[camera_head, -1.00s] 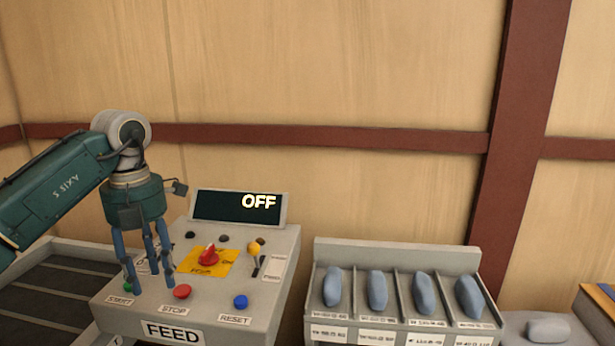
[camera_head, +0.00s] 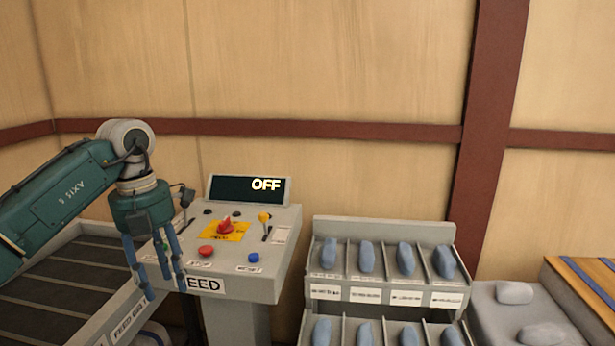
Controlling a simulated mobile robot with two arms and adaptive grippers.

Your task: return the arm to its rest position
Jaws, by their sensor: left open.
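My left gripper (camera_head: 158,286) hangs fingers down at the left, in front of the left part of the grey FEED control panel (camera_head: 270,283). Its blue fingers are apart and nothing is between them. My green left arm (camera_head: 62,205) comes in from the left edge. The panel has a red stop button (camera_head: 206,251), a blue reset button (camera_head: 253,257), a red rotary knob (camera_head: 226,227) on a yellow plate and a yellow-topped lever (camera_head: 264,217). A green button (camera_head: 166,246) shows partly behind the gripper. The display (camera_head: 248,189) reads OFF. My right gripper is not in view.
A dark slatted conveyor (camera_head: 62,282) lies at the left, its side labelled FEED BELT. A grey rack (camera_head: 384,228) right of the panel holds several blue-grey pillows in two rows. Pale pillows (camera_head: 514,292) lie on a grey surface farther right, beside a wooden box edge (camera_head: 575,285).

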